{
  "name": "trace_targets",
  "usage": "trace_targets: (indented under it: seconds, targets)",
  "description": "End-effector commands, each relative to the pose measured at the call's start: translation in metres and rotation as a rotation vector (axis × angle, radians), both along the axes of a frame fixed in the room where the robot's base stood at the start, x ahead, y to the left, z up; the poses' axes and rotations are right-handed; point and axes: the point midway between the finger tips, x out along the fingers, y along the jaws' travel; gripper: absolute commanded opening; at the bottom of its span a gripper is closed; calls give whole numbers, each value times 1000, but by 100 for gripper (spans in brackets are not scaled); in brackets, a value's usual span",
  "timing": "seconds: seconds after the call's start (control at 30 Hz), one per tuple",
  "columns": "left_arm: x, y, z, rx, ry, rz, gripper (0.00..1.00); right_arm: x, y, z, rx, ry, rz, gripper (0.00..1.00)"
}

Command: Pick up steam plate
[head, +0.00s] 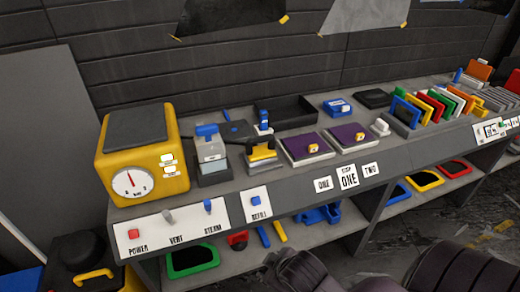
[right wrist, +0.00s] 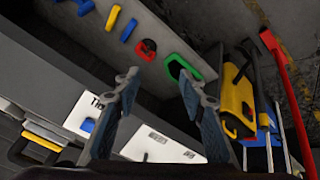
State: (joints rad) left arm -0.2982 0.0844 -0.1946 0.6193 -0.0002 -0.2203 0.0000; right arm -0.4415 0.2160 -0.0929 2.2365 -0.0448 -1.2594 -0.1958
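I cannot tell for sure which item is the steam plate. My left gripper is in neither view.
The bench front carries a POWER, VENT and STEAM panel (head: 172,225) and a REFILL button panel (head: 257,204). Two purple pads (head: 306,147) and a rack of coloured cards (head: 432,105) stand farther right. A yellow tool bag (right wrist: 237,100) stands nearby.

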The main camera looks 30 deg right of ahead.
Motion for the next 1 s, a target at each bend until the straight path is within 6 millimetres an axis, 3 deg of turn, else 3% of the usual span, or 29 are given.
trace_targets:
  seconds: [0.03,0.2,0.5,0.7,1.0]
  targets:
    - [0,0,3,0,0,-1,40,22,-14,14,-58,-55,45,38]
    - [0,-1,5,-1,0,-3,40,97,-58,57,-285,-241,206,38]
    - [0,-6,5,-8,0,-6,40,212,-135,150,-758,-508,456,38]
    - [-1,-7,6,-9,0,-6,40,245,-159,188,-941,-582,533,38]
    - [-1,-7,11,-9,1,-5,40,269,-165,186,-956,-589,540,38]
